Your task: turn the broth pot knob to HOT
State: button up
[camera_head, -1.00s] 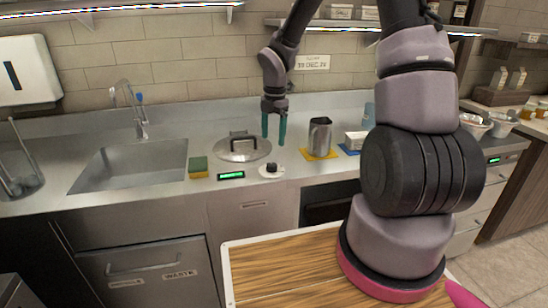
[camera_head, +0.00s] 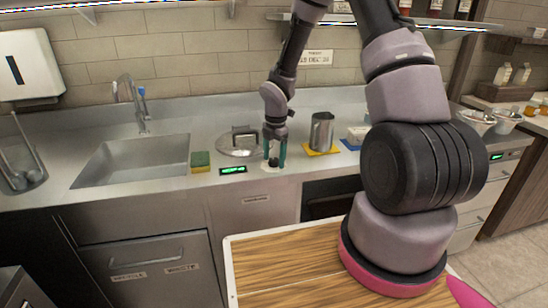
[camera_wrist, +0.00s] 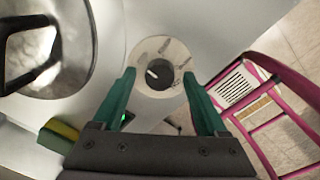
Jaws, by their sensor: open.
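The broth pot knob (camera_wrist: 158,73) is a black round knob with a white pointer mark, on a pale round dial plate (camera_wrist: 160,48) with markings too small to read. My gripper (camera_wrist: 158,80) is open, its two green fingers on either side of the knob in the wrist view. In the head view my gripper (camera_head: 274,163) is down over the knob and partly hides it. I cannot tell whether the fingers touch it. The broth pot lid (camera_head: 238,143), silver with a dark handle, is set in the counter just left of the knob. A green-lit display (camera_head: 233,170) sits beside it.
A green and yellow sponge (camera_head: 200,161) lies left of the display. A metal pitcher (camera_head: 321,131) stands on a yellow mat right of my gripper. The sink (camera_head: 130,160) is at the left. The counter's front strip is clear.

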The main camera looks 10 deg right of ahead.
grip_shut()
